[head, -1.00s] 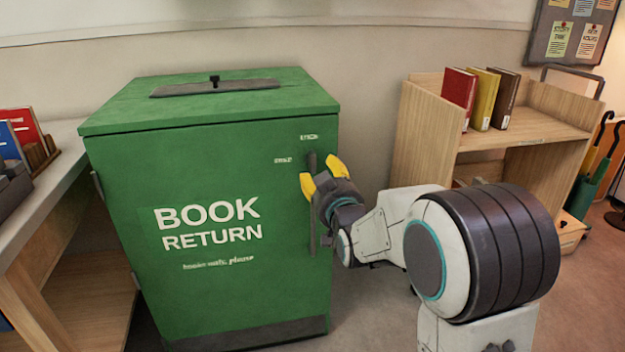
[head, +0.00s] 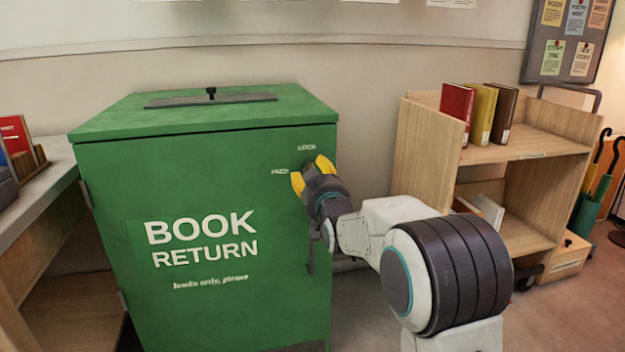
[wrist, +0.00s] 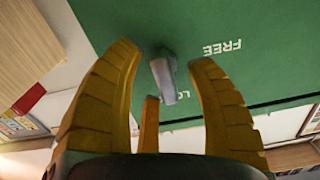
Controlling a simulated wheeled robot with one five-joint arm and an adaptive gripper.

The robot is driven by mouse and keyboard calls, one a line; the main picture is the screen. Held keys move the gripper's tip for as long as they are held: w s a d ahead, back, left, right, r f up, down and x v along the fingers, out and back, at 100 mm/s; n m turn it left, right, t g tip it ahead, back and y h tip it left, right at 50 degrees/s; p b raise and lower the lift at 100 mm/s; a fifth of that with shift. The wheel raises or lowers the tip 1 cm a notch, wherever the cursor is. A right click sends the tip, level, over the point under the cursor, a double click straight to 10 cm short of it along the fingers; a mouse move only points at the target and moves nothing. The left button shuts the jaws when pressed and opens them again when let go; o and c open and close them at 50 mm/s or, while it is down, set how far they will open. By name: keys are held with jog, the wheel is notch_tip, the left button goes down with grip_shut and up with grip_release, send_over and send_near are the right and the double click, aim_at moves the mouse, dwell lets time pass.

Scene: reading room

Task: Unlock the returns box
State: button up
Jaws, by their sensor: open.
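The green returns box (head: 210,260), lettered BOOK RETURN, stands upright at centre left in the head view. My gripper (head: 311,173) is open at the upper right of its front, by the small LOCK (head: 307,147) and FREE (head: 280,171) labels. In the wrist view a grey lever (wrist: 163,78) on the green front lies between my spread yellow fingers (wrist: 162,58), with gaps on both sides. Its near end appears to point to the LOCK side, and the FREE label (wrist: 222,47) is beside it. My gripper hides the lever in the head view.
A dark vertical handle (head: 310,255) runs below my gripper on the box front. A desk (head: 40,205) stands close on the left. A wooden book cart (head: 425,150) with several books stands on the right. Floor is clear between box and cart.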

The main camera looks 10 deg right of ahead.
jog(key=shift+w, duration=0.5)
jog(key=shift+o, duration=0.2)
grip_shut()
